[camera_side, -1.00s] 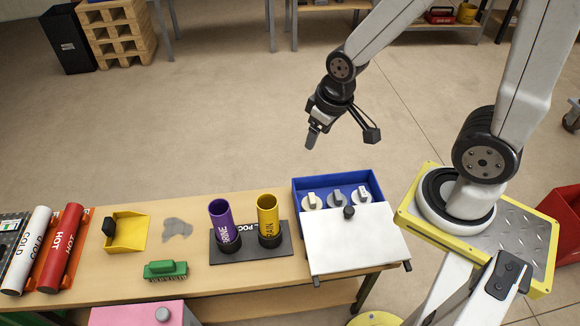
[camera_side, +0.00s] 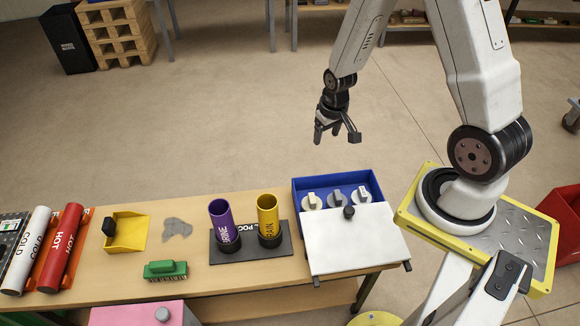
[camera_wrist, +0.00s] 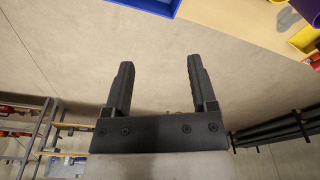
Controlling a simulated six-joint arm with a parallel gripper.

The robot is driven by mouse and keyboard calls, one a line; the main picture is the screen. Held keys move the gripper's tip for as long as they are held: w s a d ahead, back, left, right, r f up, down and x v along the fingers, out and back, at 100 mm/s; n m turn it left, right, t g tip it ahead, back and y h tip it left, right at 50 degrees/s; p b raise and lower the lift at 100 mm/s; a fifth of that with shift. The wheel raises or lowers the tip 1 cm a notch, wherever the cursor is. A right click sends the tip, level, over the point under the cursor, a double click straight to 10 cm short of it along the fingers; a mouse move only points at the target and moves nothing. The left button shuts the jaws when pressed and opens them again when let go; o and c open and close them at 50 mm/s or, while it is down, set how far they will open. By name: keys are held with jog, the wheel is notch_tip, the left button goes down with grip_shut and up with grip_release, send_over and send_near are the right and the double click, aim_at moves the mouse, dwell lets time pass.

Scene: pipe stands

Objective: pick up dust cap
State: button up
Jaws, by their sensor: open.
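Three round caps with raised grips, which look like the dust caps, sit in a row in the blue box: a pale one at left (camera_side: 311,201), a greyer one in the middle (camera_side: 336,198) and a pale one at right (camera_side: 361,195). The blue box (camera_side: 297,199) is partly covered by a white lid with a dark knob (camera_side: 352,240). My gripper (camera_side: 326,132) is open and empty, in the air behind the box and above it. In the wrist view its two fingers (camera_wrist: 160,66) stand apart with only floor between them.
A dark stand (camera_side: 283,249) holds a purple tube (camera_side: 222,213) and a yellow tube (camera_side: 267,210). A green brush (camera_side: 165,269), a yellow scoop-like tray (camera_side: 128,233) and red (camera_side: 67,246) and white (camera_side: 27,248) pipes lie further left. A grey stain (camera_side: 177,229) marks the table.

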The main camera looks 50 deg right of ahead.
jog(key=s+d+f+m+g, duration=0.1)
jog(key=s+d+f+m, duration=0.2)
jog(key=d+f, duration=0.7)
jog(key=m, duration=0.2)
send_over(363, 191)
jog(key=shift+g+y, duration=0.3)
jog(key=f, duration=1.2)
jog(key=shift+s+a+f, duration=0.1)
jog(key=shift+s+f, duration=0.1)
jog(key=shift+s, duration=0.05)
jog(key=shift+f, duration=0.15)
jog(key=shift+f, duration=1.15)
jog(key=shift+w+f, duration=0.2)
jog(key=shift+f, duration=2.4)
grip_shut()
